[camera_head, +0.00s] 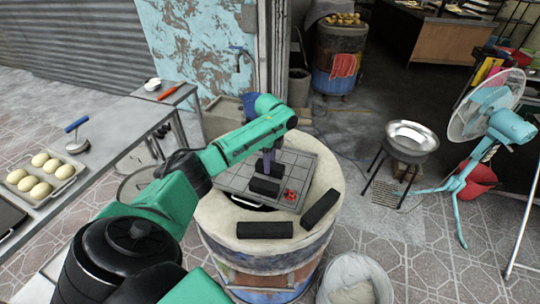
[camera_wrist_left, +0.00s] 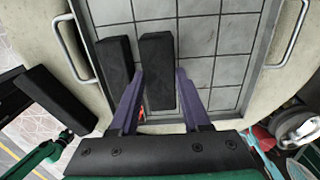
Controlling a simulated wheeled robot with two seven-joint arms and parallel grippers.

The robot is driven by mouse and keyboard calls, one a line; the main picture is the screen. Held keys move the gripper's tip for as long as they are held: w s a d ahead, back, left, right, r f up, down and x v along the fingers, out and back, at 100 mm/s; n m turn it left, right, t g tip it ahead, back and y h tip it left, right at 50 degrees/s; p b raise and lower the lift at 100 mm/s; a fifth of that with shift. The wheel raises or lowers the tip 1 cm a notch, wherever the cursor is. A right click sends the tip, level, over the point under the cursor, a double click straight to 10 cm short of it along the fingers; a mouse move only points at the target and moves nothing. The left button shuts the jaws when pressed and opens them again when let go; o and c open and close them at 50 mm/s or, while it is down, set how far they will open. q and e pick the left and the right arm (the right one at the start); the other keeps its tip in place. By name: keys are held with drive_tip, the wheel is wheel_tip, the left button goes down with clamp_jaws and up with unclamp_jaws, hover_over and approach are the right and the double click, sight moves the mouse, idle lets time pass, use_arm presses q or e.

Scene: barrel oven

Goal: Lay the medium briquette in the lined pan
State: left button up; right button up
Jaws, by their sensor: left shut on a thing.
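The lined pan (camera_head: 235,180) is a grey tiled tray with side handles on top of the barrel oven. My left gripper (camera_head: 268,172), with purple fingers, is over the pan and shut on a black briquette, the medium briquette (camera_wrist_left: 158,60). In the left wrist view the fingers (camera_wrist_left: 160,78) sit on its two long sides. It is at or just above the tiles; I cannot tell if it touches. A second black briquette (camera_head: 265,187) lies in the pan beside it, nearly parallel, with a narrow gap. My right gripper is not in view.
Two more black briquettes lie on the pale oven top outside the pan, one in front (camera_head: 265,230) and one at right (camera_head: 320,208). A small red thing (camera_head: 291,195) is in the pan. Bare tiles (camera_wrist_left: 225,45) lie on the held briquette's far side.

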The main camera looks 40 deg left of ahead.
use_arm(q)
drive_tip(key=shift+f, duration=1.35)
drive_tip(key=shift+f, duration=0.1)
drive_tip(key=o, duration=0.8)
drive_tip(key=shift+c, duration=0.2)
wheel_tip(320, 180, up, 12)
drive_tip(key=b, duration=0.1)
